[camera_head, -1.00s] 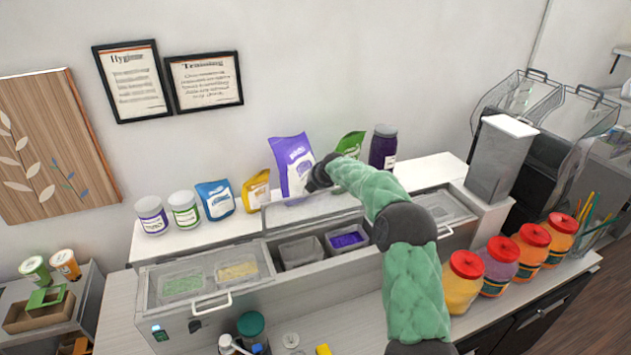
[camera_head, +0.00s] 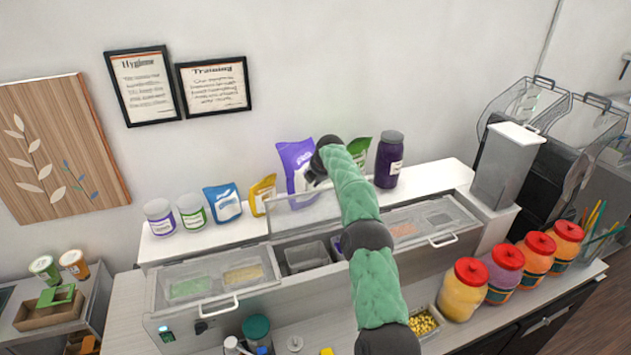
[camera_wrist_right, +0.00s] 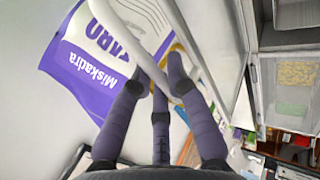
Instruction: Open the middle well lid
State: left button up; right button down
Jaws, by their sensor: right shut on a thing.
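The middle well lid (camera_head: 290,218) is a clear panel, raised and tilted back over the rear of the counter in the head view. The open middle well below shows an empty grey bin (camera_head: 307,256) and part of a bin of purple contents (camera_head: 338,246). My right gripper (camera_head: 316,178) is at the lid's raised upper edge, in front of the purple bag. In the wrist view my right gripper (camera_wrist_right: 155,88) is shut on the lid's white handle (camera_wrist_right: 128,42). My forearm hides the lid's right part. My left gripper is out of view.
The purple bag (camera_head: 297,160) stands right behind the gripper, with a dark purple jar (camera_head: 389,160) to its right. The left lid (camera_head: 210,284) and right lid (camera_head: 415,224) are closed. Red-capped jars (camera_head: 466,288) line the right front.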

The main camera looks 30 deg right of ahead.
jog(key=shift+f, duration=0.25)
jog(key=c, duration=1.4)
grip_release()
jog(key=shift+o, duration=1.1)
jog(key=shift+r, duration=0.1)
jog(key=shift+s+r, duration=0.3)
jog(key=shift+r, duration=0.3)
jog(key=v, duration=1)
jog(key=shift+s+r, duration=0.2)
jog(key=shift+a, duration=0.1)
